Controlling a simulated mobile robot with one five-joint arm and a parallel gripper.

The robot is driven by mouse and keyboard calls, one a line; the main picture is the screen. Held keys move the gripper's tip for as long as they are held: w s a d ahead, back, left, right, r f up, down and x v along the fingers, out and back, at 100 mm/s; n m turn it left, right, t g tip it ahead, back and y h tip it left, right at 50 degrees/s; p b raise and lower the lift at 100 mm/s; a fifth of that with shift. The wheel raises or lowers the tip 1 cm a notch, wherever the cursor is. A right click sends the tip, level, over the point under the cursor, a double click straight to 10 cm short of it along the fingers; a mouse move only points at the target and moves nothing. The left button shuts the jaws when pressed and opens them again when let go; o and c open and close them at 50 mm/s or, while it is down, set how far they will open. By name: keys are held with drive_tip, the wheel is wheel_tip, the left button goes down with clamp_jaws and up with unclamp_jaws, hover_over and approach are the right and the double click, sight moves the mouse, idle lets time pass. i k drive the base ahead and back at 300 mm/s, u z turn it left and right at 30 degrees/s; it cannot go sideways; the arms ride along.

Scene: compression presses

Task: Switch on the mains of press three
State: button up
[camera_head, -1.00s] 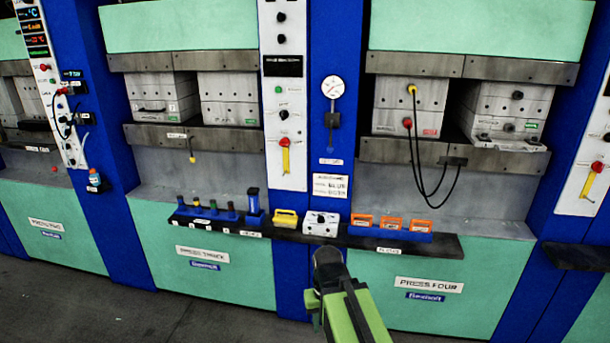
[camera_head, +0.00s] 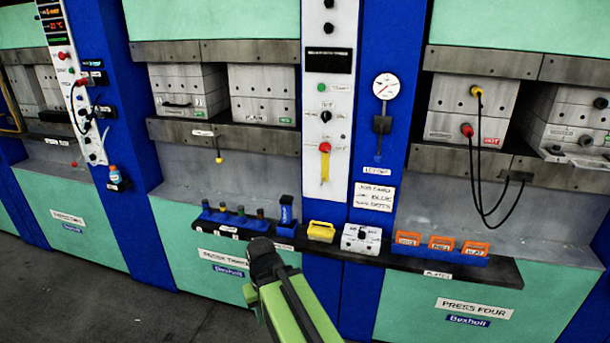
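The press labelled press three is left of centre, with its green lower panel (camera_head: 225,265) and plate blocks (camera_head: 262,95) above. To its right a white control panel (camera_head: 316,205) carries a dark display, a green button (camera_head: 321,87), a black knob (camera_head: 326,116) and a red-and-yellow switch (camera_head: 325,150). The switch's red knob is on top and its yellow part hangs straight down. The labels beside it are too small to read. My gripper (camera_head: 263,252) is low in front of the shelf, left of and below the switch, apart from it. Its fingers are not clear.
Press four stands right, with hanging black cables (camera_head: 480,190). The floor (camera_head: 75,300) at lower left is clear.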

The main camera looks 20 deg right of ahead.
sight(325, 147)
drive_tip(key=z, duration=0.25)
drive_tip(key=i, duration=0.6)
drive_tip(key=z, duration=0.7)
drive_tip(key=k, duration=0.9)
drive_tip(key=u, duration=0.15)
drive_tip(key=i, duration=0.9)
drive_tip(key=z, duration=0.05)
